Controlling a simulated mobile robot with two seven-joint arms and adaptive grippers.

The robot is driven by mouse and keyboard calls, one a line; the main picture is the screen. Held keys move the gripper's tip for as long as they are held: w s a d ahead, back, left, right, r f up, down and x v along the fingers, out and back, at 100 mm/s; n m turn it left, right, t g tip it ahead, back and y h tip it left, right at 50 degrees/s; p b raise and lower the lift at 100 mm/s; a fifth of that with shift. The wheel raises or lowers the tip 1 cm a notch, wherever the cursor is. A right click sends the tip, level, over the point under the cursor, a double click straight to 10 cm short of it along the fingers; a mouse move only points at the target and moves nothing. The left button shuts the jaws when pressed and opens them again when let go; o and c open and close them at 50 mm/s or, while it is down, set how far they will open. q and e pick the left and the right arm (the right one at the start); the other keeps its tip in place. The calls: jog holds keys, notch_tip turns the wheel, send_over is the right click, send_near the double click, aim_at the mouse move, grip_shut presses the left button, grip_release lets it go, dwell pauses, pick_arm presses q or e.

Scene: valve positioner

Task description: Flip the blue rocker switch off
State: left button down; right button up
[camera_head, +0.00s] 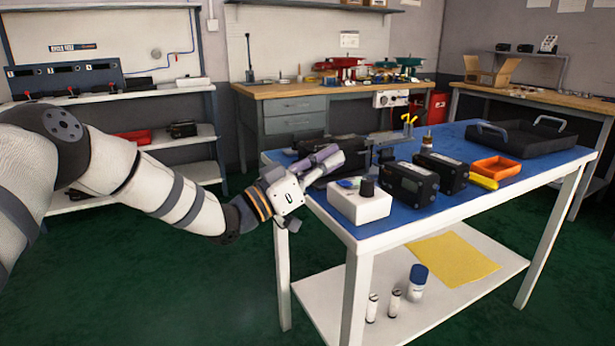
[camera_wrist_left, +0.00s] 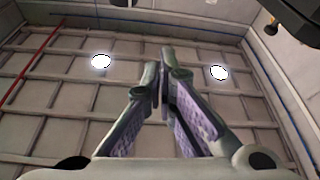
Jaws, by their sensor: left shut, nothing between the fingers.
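A white control box (camera_head: 358,208) stands at the near left corner of the blue-topped table. On its top are a small blue part (camera_head: 346,183), which looks like the rocker switch, and a black knob (camera_head: 367,188). The switch is too small to tell which way it is tipped. My left gripper (camera_head: 334,157) is just above and behind the box, at the table's left edge, apart from the switch as far as I can tell. Its fingers (camera_wrist_left: 160,75) are shut with nothing between them; in the left wrist view they show against the ceiling. My right gripper is not in view.
Two black devices with displays (camera_head: 411,183) (camera_head: 443,171) stand right of the box. An orange tray (camera_head: 496,167), a yellow item (camera_head: 483,183) and a large black tray (camera_head: 522,135) are farther right. Black equipment (camera_head: 350,150) sits behind the gripper. The front table edge is clear.

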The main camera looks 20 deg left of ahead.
pick_arm(q)
jog(key=shift+w+d+f, duration=0.1)
jog(key=shift+d+f, duration=0.15)
jog(key=shift+f, duration=0.7)
jog(key=shift+w+d+f, duration=0.1)
jog(key=shift+d+f, duration=0.1)
jog(key=shift+f, duration=0.7)
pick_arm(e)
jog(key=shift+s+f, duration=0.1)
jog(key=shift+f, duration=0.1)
pick_arm(q)
jog(key=shift+f+m+b, duration=0.5)
jog(key=shift+f, duration=0.05)
jog(key=shift+s+d+f+m+g+h, duration=0.2)
jog(key=shift+m+g+h, duration=0.15)
jog(key=shift+m, duration=0.35)
jog(key=shift+r, duration=0.4)
jog(key=s+a+p, duration=0.2)
jog(key=s+a, duration=0.3)
jog(key=s, duration=0.2)
jog(key=shift+s+a+r, duration=0.2)
jog(key=shift+s+a, duration=0.1)
jog(key=shift+a, duration=0.05)
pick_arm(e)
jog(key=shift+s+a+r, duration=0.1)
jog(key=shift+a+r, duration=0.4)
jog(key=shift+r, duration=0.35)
